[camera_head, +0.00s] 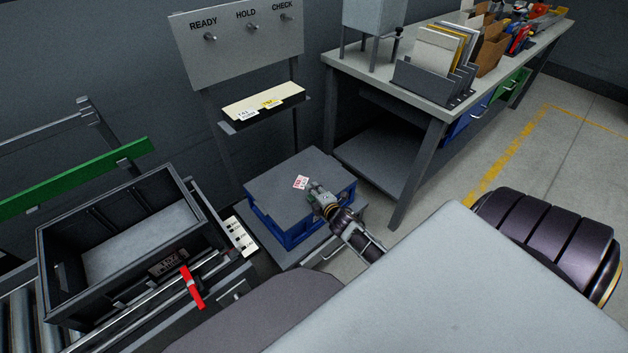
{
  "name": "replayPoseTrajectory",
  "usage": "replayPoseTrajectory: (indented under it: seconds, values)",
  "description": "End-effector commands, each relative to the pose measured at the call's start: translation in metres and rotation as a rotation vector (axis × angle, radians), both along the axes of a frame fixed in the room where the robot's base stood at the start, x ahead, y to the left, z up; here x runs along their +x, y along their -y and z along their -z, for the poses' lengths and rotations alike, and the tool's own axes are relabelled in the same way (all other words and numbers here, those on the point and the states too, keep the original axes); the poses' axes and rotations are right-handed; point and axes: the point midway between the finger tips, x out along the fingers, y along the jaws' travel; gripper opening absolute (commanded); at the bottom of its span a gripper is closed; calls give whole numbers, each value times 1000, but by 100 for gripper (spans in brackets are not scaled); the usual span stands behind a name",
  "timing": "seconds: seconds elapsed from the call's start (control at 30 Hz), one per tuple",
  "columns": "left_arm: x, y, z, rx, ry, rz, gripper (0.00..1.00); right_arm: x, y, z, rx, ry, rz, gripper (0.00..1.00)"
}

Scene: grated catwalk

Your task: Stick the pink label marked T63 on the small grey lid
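The small grey lid (275,196) lies flat on top of a blue crate (296,230) below the sign stand. A small pale pink label (301,182) with red marks shows over the middle of the lid. Its print is too small to read. I cannot tell whether it lies on the lid or is just above it. My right gripper (315,192) is low over the lid, its tips just right of the label, touching or very close. Its fingers are too small to tell open from shut. My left gripper is not in view.
A black tote (130,245) sits on the rollers at left, with a red handle (192,287) in front. A workbench (400,85) stands at right.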

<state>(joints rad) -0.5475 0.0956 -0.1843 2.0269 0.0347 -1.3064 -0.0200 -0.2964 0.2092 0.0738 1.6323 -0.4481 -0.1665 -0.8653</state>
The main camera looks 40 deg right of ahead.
Motion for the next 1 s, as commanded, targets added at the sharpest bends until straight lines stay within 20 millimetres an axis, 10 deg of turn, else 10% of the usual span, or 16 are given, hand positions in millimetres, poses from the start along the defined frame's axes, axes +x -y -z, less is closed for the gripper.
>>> replayPoseTrajectory:
  seconds: [1.0]
  values:
    - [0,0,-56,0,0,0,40,0,0,-56,0,0,0,30]
